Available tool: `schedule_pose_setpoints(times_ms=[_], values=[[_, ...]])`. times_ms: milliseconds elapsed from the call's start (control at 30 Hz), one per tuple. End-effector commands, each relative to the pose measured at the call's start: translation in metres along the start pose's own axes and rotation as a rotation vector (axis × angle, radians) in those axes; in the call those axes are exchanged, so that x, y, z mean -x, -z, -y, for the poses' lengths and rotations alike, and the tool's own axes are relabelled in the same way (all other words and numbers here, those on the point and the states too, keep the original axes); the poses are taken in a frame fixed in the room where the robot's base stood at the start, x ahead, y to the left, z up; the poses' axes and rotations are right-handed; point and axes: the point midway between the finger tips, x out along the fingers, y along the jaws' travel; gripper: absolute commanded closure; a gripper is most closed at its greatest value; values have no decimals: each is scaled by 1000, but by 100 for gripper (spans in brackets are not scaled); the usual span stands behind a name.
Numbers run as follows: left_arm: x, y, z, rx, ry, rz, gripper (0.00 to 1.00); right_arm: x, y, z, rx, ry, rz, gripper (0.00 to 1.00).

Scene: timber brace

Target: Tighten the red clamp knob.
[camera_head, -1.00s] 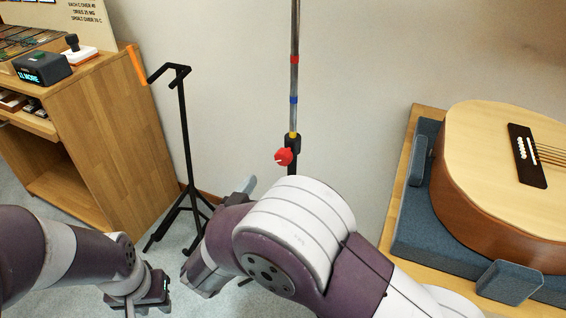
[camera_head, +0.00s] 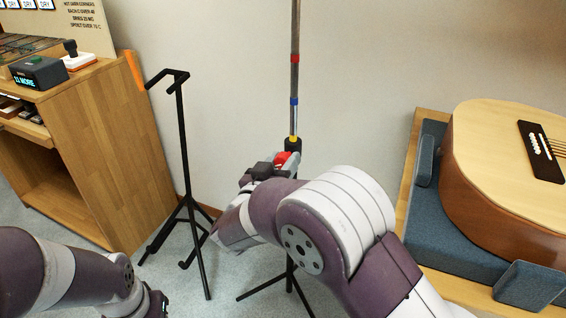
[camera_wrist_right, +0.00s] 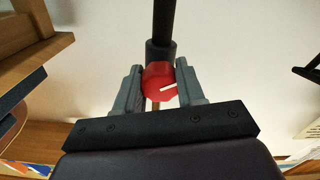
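The red clamp knob (camera_head: 282,158) sits on the dark collar (camera_head: 293,145) of an upright pole stand. In the right wrist view the red knob (camera_wrist_right: 159,83) carries a white line, tilted a little from level. My right gripper (camera_head: 285,163) is at the knob. In the wrist view its two grey fingers (camera_wrist_right: 160,88) stand on either side of the knob, with a narrow gap visible at the right; contact on the left cannot be told. My left gripper (camera_head: 158,303) is low at the left, partly cut off, its fingers not clear.
The metal pole (camera_head: 294,80) has red, blue and yellow bands. A black stand (camera_head: 187,150) is to the left, beside a wooden cabinet (camera_head: 110,150). A guitar (camera_head: 490,170) lies on a blue padded bench (camera_head: 415,235) at the right.

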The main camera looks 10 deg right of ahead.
Motion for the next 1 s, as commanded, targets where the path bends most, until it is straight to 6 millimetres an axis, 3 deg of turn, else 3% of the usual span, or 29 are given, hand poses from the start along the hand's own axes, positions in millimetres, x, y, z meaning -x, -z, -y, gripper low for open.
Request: schedule_pose_setpoints(times_ms=[467,1000], values=[[4,0,0,0,0,0,65,0,0,0,-73,-1,1,91],[11,1,0,0,0,0,65,0,-1,1,-537,-2,1,91]])
